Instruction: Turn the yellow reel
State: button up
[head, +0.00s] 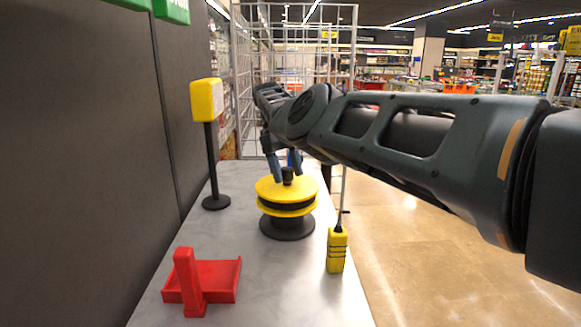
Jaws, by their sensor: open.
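The yellow reel (286,208) has two yellow discs with a dark band between them and stands upright on a round black base on the grey counter (262,291). A short black knob (287,176) rises from the middle of its top disc. My gripper (286,175) is just above the reel, pointing down, with its fingers apart at the knob. I cannot tell whether the fingers touch the knob. My arm comes in from the right and hides part of the area behind the reel.
A red bracket-like holder (217,279) lies front left on the counter. A yellow handheld device with a thin rod (337,250) stands right of the reel, near the counter's right edge. A yellow box on a black post (207,100) stands back left. A wire rack (262,60) is behind.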

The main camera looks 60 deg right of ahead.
jog(key=shift+r+p, duration=0.55)
jog(key=shift+r, duration=0.1)
jog(key=r+p, duration=0.2)
jog(key=p, duration=0.1)
jog(key=r+p, duration=0.1)
jog(key=r, duration=0.1)
jog(key=shift+s+d, duration=0.25)
jog(key=shift+s, duration=0.1)
jog(key=shift+s+d+r+p, duration=0.2)
jog(key=shift+s+p, duration=0.1)
jog(key=shift+p, duration=0.5)
jog(key=s+d+r, duration=0.5)
jog(key=s, duration=0.3)
jog(key=shift+s+d+r, duration=0.15)
jog(key=shift+s, duration=0.15)
